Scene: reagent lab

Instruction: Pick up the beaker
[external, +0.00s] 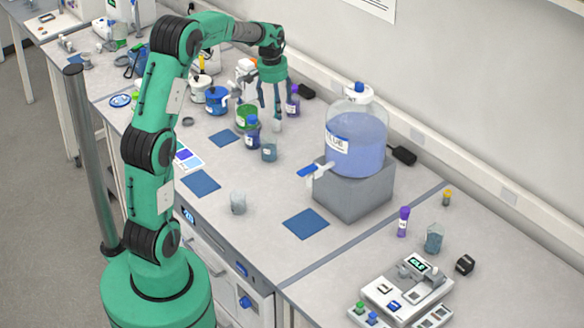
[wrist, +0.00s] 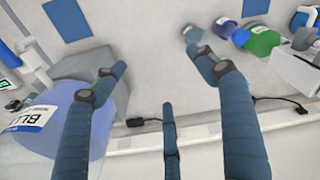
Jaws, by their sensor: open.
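Several small glass vessels could be the beaker; I cannot tell which one is meant. One with bluish-grey contents (external: 269,151) stands beside a blue bottle, just in front of my gripper. Part of it appears to show in the wrist view (wrist: 190,34), beyond the right finger's tip. A small clear, greyish one (external: 238,203) stands alone nearer the bench front. Another with teal contents (external: 434,238) stands on the right bench. My gripper (external: 271,108) points down over the back of the bench, fingers spread and empty. The wrist view shows the three fingers (wrist: 160,84) wide apart.
A large blue-liquid carboy (external: 357,135) stands on a grey block (external: 352,190) to the right. The blue bottle (external: 252,133), a green jar (external: 246,114) and a purple-capped vial (external: 292,100) crowd around my gripper. Bare bench lies between the block and these bottles.

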